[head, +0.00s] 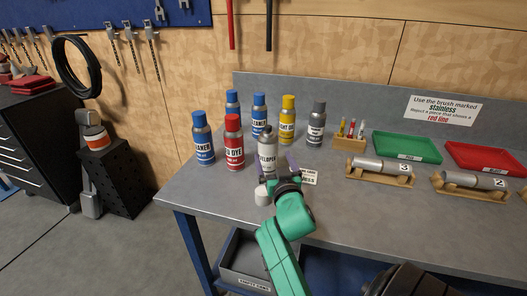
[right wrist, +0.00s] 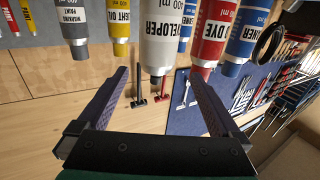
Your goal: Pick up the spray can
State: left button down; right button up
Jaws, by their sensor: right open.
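Several spray cans stand on the grey bench. The grey-white developer can (head: 267,150) is nearest my right gripper (head: 277,168). The gripper and green wrist cover part of the can's lower half. In the right wrist view, which is upside down, the developer can (right wrist: 170,30) lies in line with the gap of the open, empty right gripper (right wrist: 157,74). I cannot tell whether the fingers touch it. Close by stand the red dye can (head: 234,145), blue cleaner cans (head: 203,140), the yellow light oil can (head: 287,120) and the grey marking paint can (head: 316,127). My left gripper is not in view.
A wooden holder (head: 349,144) with small tubes, a green tray (head: 405,147) and a red tray (head: 485,159) lie to the right. Metal cylinders on wooden cradles (head: 380,178) lie in front of them. A grey bin (head: 245,262) is below the bench. The bench's front middle is clear.

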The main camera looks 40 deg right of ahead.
aim_at(268, 142)
jog(key=x, duration=0.3)
jog(key=p+x, duration=0.1)
jog(key=x, duration=0.6)
jog(key=shift+d+f+p, duration=0.3)
jog(key=shift+p, duration=0.1)
jog(key=shift+w+d+f, duration=0.1)
jog(key=shift+w, duration=0.05)
jog(key=c, duration=0.7)
grip_shut()
